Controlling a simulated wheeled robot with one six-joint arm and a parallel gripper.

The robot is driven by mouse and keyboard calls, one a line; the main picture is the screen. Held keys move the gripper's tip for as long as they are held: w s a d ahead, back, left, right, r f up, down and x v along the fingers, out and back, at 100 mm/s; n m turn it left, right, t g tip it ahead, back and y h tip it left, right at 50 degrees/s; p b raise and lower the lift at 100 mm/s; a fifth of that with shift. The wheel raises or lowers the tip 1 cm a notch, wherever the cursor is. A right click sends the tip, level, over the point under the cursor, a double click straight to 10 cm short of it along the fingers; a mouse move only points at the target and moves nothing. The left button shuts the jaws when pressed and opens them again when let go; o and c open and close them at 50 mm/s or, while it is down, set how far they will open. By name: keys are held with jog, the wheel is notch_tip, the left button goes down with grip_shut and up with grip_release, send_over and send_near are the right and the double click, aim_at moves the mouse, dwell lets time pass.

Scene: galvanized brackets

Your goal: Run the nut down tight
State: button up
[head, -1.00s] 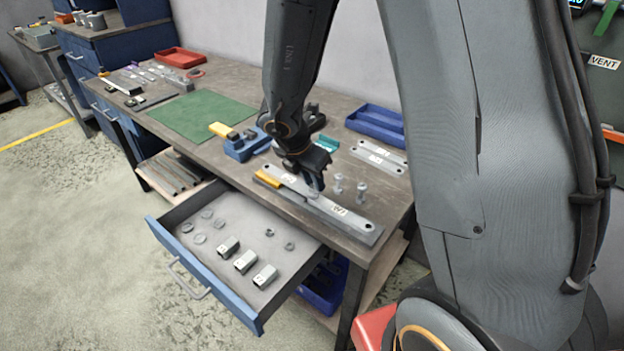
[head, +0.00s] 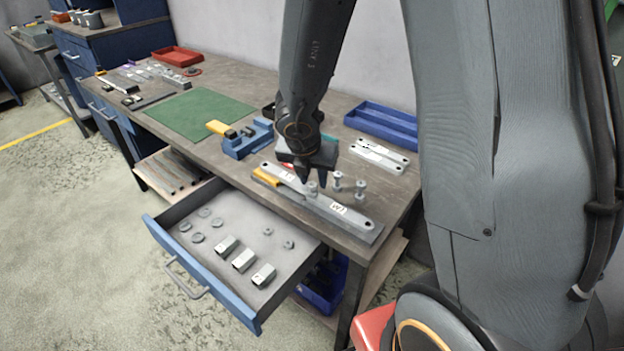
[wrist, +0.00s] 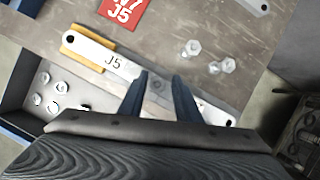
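My gripper (head: 312,182) is above the lapped joint of two grey flat bars. In the wrist view its two dark fingertips (wrist: 160,77) are spread apart. A small grey fastener (head: 312,187) stands on the joint, just below the fingers in the head view. In the wrist view a grey shape, seemingly this fastener (wrist: 158,88), shows between the fingers. Whether its nut touches the bar is too small to tell. The upper bar (wrist: 95,50) carries a J5 label. The lower bar (head: 352,222) runs to the right.
Bolts (head: 337,182) stand just right of the joint. A yellow block (head: 265,177) lies at the bar's left end. The open drawer (head: 205,265) holds nuts, washers and square tube pieces. A blue vise-like fixture (head: 245,142) and blue tray (head: 382,125) stand behind.

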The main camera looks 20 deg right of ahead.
jog(key=n+y, duration=0.1)
jog(key=n, duration=0.2)
jog(key=n+t+y+b, duration=0.1)
jog(key=n, duration=0.2)
jog(key=shift+d, duration=0.1)
jog(key=n+y, duration=0.2)
jog(key=n, duration=0.3)
jog(key=shift+p, duration=0.3)
jog(key=n, duration=0.2)
jog(key=n+g+y+p, duration=0.1)
jog(key=n, duration=0.1)
jog(key=shift+r+n+y, duration=0.1)
jog(key=shift+n+y, duration=0.2)
jog(key=n+p, duration=0.1)
jog(key=n, duration=0.1)
jog(key=n+g+y+p, duration=0.1)
jog(key=n, duration=0.1)
jog(key=shift+g, duration=0.3)
jog(key=shift+c, duration=0.3)
grip_shut()
